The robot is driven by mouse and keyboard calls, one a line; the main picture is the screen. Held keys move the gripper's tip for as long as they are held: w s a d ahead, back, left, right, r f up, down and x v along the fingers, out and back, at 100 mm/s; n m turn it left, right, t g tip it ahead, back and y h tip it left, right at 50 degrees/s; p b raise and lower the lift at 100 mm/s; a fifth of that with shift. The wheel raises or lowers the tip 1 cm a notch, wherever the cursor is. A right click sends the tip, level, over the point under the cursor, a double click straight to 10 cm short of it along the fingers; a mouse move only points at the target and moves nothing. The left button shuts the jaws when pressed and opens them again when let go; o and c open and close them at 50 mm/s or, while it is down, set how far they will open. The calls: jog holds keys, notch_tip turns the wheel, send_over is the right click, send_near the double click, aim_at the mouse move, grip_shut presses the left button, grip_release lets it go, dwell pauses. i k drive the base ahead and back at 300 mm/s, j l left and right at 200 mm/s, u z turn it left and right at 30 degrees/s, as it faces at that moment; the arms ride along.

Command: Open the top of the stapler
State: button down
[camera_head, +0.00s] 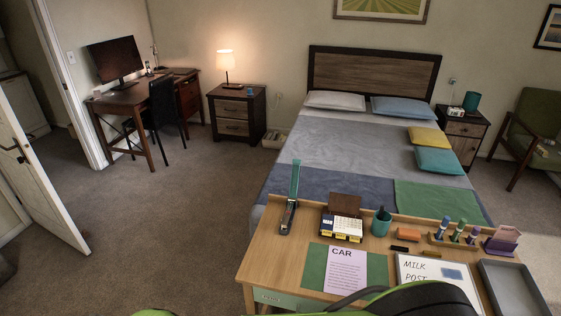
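The stapler (289,212) stands at the left back part of the wooden desk (262,250). Its dark base rests on the desk top and its green top (295,180) points almost straight up, swung well away from the base. Nothing is seen touching the stapler. My gripper is not in view.
Right of the stapler are a calendar block (341,227), a teal pen cup (381,223), an orange block (408,234) and a marker holder (452,241). A "CAR" sheet (345,270) lies on a green blotter (314,267). A whiteboard (430,272) and grey tray (513,287) lie rightward.

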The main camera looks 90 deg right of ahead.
aim_at(296, 167)
jog(key=i+l+z, duration=0.1)
jog(key=i+z, duration=0.85)
jog(key=i+j+z, duration=0.3)
jog(key=i+z, duration=0.2)
jog(key=i+l+z, duration=0.4)
jog(key=i+z, duration=0.35)
jog(key=i, duration=0.15)
jog(key=i+z, duration=0.4)
jog(key=i+j+z, duration=0.2)
jog(key=i+z, duration=0.15)
jog(key=i, duration=0.25)
jog(key=i+z, duration=0.75)
jog(key=i+j+z, duration=0.15)
jog(key=i+z, duration=0.25)
jog(key=i+j+z, duration=0.4)
jog(key=i+l+z, duration=0.2)
jog(key=z, duration=0.15)
jog(key=i+z, duration=0.4)
jog(key=i+l+z, duration=0.1)
jog(key=z, duration=0.25)
jog(key=i, duration=0.1)
